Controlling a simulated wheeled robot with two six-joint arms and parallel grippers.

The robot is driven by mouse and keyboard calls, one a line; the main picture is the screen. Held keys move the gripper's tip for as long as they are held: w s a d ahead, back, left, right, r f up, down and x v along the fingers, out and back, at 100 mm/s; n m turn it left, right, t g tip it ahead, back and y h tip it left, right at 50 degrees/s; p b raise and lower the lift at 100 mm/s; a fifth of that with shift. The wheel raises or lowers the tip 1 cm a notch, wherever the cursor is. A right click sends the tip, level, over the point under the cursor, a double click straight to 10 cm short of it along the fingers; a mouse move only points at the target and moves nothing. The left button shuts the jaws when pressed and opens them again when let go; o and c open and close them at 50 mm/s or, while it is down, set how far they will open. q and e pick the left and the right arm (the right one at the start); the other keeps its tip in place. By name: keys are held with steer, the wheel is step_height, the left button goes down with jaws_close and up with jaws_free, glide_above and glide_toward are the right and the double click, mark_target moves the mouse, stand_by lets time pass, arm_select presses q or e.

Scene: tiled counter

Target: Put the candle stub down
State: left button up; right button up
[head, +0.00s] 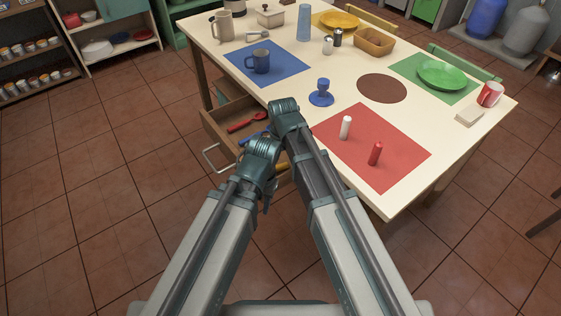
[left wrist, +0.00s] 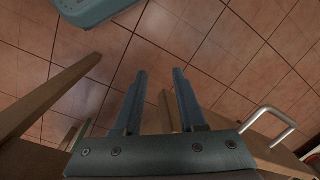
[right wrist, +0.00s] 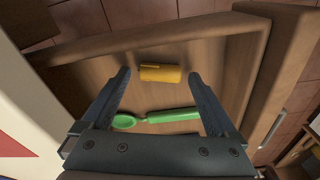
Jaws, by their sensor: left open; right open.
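A short yellow cylinder (right wrist: 162,74), apparently the candle stub, lies on its side in the open wooden drawer (right wrist: 85,75) in the right wrist view. My right gripper (right wrist: 159,73) is open above the drawer, its fingers framing the cylinder without holding it. In the head view my arms cover part of the drawer (head: 213,128), and a small yellow patch shows beside them. My left gripper (left wrist: 159,71) is open and empty, with tiled floor behind it in the left wrist view.
A green spoon (right wrist: 170,115) lies beside the yellow cylinder; a red spoon (head: 240,125) is also in the drawer. On the table, a white candle (head: 346,127) and a red candle (head: 376,153) stand on the red mat (head: 400,148).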

mark_target(281, 168)
step_height(281, 168, up, 12)
steer(key=p, duration=1.1)
steer(key=shift+s+d+p, duration=0.15)
steer(key=shift+s+p, duration=0.25)
steer(key=s+d+r+p, duration=0.2)
steer(key=s+r+p, duration=0.2)
steer(key=s, duration=0.3)
steer(key=s+d+r+g+h+p, duration=0.1)
steer(key=s+d+r+p, duration=0.2)
steer(key=s, duration=0.4)
steer(key=shift+s+d+r+p, duration=0.3)
steer(key=shift+r+p, duration=0.25)
steer(key=shift+r, duration=0.05)
